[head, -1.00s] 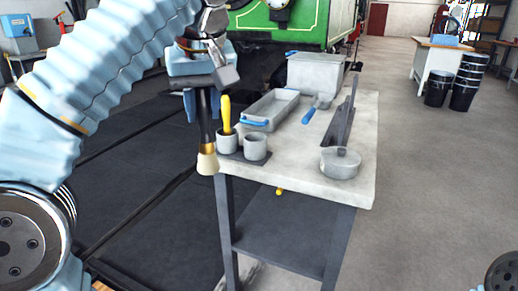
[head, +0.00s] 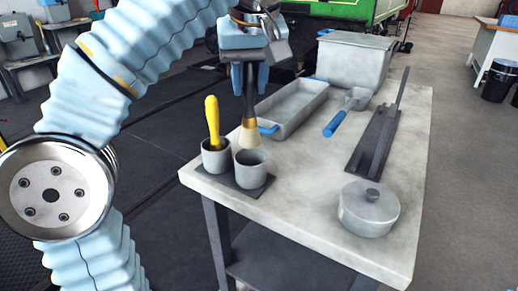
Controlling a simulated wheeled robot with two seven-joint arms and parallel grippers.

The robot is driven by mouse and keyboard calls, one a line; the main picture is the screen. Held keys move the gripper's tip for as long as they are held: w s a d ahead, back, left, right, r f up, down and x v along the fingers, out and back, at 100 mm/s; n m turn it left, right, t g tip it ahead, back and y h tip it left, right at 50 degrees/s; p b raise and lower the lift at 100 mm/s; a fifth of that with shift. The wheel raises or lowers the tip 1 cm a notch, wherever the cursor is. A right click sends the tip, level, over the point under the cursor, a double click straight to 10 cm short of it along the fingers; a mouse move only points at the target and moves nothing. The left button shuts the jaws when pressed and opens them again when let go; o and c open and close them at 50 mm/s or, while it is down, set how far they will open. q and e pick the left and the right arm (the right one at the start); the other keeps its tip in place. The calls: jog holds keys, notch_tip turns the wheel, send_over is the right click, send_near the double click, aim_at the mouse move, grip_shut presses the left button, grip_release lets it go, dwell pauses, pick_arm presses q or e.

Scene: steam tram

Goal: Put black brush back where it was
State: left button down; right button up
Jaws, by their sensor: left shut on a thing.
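The black brush (head: 249,108) has a dark handle, a brass-coloured ferrule and pale bristles. My left gripper (head: 247,78) is shut on its handle and holds it upright, bristles down. In the head view the bristle tip shows just above the rim of the right grey cup (head: 251,171); I cannot tell whether it is over the cup or behind it. The left grey cup (head: 215,157) holds a yellow-handled tool (head: 212,122). Both cups stand on a dark base plate (head: 236,185) at the table's left corner. My right gripper is not in view.
The grey table (head: 300,215) also carries a long tray (head: 292,108), a large bin (head: 352,60), a blue-handled scoop (head: 335,123), a dark angled metal piece (head: 377,140) and a lidded pot (head: 369,208). The table's front middle is clear.

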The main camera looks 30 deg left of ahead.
aim_at(250, 119)
pick_arm(q)
notch_tip(250, 119, down, 8)
jog(key=b, duration=0.2)
jog(key=shift+s+f+b, duration=0.1)
jog(key=shift+f+b, duration=0.05)
jog(key=shift+b, duration=0.15)
jog(key=shift+f, duration=0.2)
jog(key=c, duration=0.9)
grip_release()
jog(key=shift+o, duration=0.2)
